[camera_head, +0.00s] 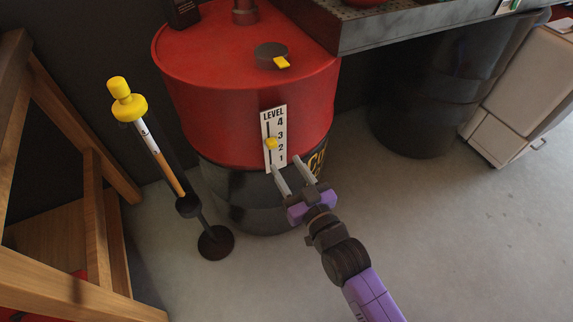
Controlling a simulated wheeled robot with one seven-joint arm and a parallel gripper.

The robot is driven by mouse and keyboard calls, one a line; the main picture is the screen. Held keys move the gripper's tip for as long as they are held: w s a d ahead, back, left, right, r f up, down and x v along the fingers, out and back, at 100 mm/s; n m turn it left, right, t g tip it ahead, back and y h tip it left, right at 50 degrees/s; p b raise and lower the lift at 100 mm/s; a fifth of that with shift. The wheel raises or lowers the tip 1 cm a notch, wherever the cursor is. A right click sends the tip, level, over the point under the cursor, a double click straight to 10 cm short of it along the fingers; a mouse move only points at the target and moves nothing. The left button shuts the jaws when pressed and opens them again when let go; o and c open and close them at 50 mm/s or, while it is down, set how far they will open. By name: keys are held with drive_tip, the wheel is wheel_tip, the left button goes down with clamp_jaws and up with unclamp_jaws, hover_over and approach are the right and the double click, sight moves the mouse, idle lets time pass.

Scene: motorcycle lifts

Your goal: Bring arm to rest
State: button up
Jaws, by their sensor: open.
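My gripper (286,168) is open in the middle of the head view, on a purple and dark arm that comes up from the lower right. Its two grey fingers point up at the front of a red and black drum (205,115). The fingertips overlap the lower part of a white level plate (274,137) marked 1 to 4. A yellow slider (271,143) on the plate sits between the marks 2 and 3, just above the fingertips. Nothing shows between the fingers. I cannot tell whether they touch the drum.
A stand with a yellow-topped gauge tube (155,150) rises left of the drum. A wooden frame (80,290) fills the left edge. A metal bench (400,30) and a dark drum (415,110) are at the upper right. The floor (450,230) at right is clear.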

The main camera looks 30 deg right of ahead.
idle(0.3)
drive_tip(key=s+r+g+p, duration=0.1)
drive_tip(key=s+r+p, duration=0.2)
drive_tip(key=s, duration=0.8)
drive_tip(key=s+r+g+p, duration=0.1)
drive_tip(key=s+r+p, duration=0.3)
drive_tip(key=s+r, duration=0.4)
drive_tip(key=s+r+g+p, duration=0.1)
drive_tip(key=s+r+p, duration=0.3)
drive_tip(key=s, duration=1.2)
drive_tip(key=shift+r, duration=1)
drive_tip(key=shift+a, duration=0.1)
